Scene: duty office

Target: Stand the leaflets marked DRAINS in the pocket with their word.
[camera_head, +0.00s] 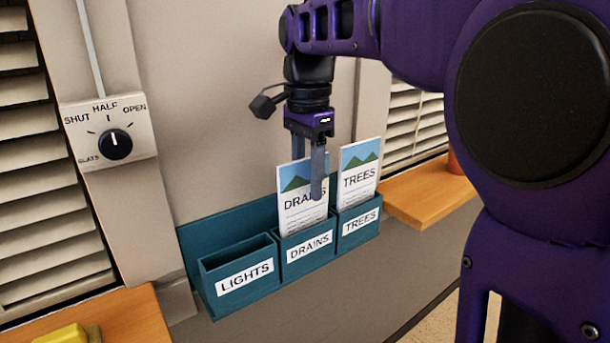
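The leaflets marked DRAINS (296,215), white with a green hill picture on top, stand upright in the middle pocket, labelled DRAINS (292,266). Their lower part is hidden inside the pocket. My gripper (308,180) points down over them. One finger is in front of the leaflets and covers part of their word. The other finger runs down behind their top edge, with its tip hidden. A narrow gap shows between the fingers above the leaflets; I cannot tell whether they press on the leaflets.
The TREES pocket (346,239) holds leaflets marked TREES (357,187), close to the right. The LIGHTS pocket (219,298) at left looks empty. A dial (115,144) is on the wall at left. Wooden ledges (420,197) stand at right and lower left (132,316), with a yellow object (68,334).

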